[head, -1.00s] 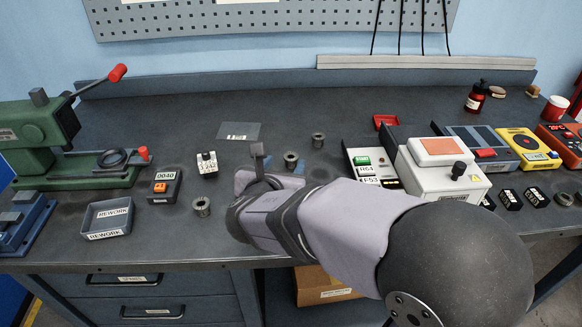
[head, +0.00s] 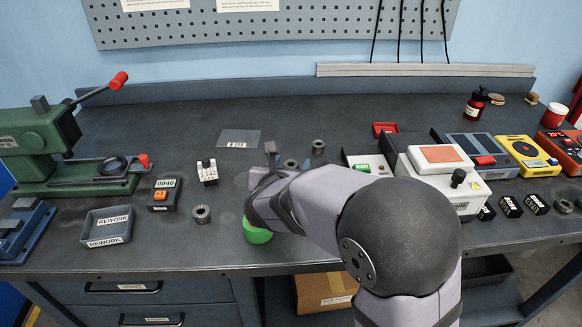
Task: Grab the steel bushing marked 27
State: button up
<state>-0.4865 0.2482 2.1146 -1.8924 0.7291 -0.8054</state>
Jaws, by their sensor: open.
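Three grey steel bushings stand on the bench: one at the front left (head: 201,214), one just right of my gripper (head: 291,163), partly covered by my arm, and one farther back (head: 318,147). Each is a short ring with a dark bore. No number is legible on any of them, so I cannot tell which is 27. My gripper (head: 270,150) is open, mostly hidden behind my wrist; only a dark upright part shows, left of the middle bushing. I see nothing held in it.
A green rounded thing (head: 257,233) shows below my wrist. A REWORK tray (head: 108,241), a 0040 box (head: 164,195) and a white-topped part (head: 207,170) lie left. A green press (head: 60,150) stands far left. A white instrument (head: 443,175) stands right of my arm.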

jog(key=shift+w+f, duration=0.1)
jog(key=shift+w, duration=0.1)
jog(key=c, duration=1.2)
jog(key=shift+o, duration=0.2)
notch_tip(320, 180, up, 10)
jog(key=p, duration=0.2)
jog(key=shift+p, duration=0.4)
